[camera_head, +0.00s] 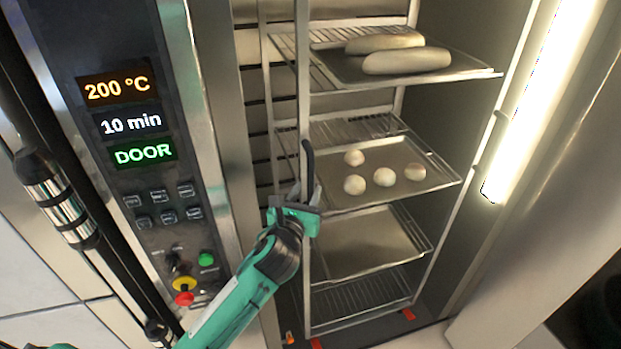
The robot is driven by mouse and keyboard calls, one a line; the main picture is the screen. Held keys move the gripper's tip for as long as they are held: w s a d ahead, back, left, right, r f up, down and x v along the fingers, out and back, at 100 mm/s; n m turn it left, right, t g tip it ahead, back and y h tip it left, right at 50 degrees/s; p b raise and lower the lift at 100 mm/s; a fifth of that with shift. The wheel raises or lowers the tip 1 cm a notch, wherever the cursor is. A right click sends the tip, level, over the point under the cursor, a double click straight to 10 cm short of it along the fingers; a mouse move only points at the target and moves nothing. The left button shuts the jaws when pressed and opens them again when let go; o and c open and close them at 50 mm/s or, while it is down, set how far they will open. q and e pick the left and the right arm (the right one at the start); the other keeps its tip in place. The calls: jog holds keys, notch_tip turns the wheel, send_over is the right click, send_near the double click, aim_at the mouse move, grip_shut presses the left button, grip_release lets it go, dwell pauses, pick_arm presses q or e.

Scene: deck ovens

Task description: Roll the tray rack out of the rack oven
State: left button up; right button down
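The tray rack (304,80) is a tall metal frame standing inside the open rack oven (455,150). It carries a top tray (462,68) with long loaves, a middle tray (440,178) with several round rolls, and an empty lower tray (365,245). My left gripper (309,168), on a green arm from below, is at the rack's front left upright, at about middle-tray height. Its dark fingers overlap the upright; whether they are closed on it cannot be made out. My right gripper is not in view.
The oven's control panel (140,190) at left reads 200 °C, 10 min and DOOR, with red, yellow and green buttons below. A bright light strip (540,110) runs along the right side of the opening. Red-orange parts (408,314) show at the rack's foot near the oven floor.

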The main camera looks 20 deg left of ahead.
aim_at(309, 186)
pick_arm(q)
jog(key=shift+w+p, duration=0.35)
jog(key=shift+w, duration=1.6)
jog(key=shift+c, duration=0.3)
grip_shut()
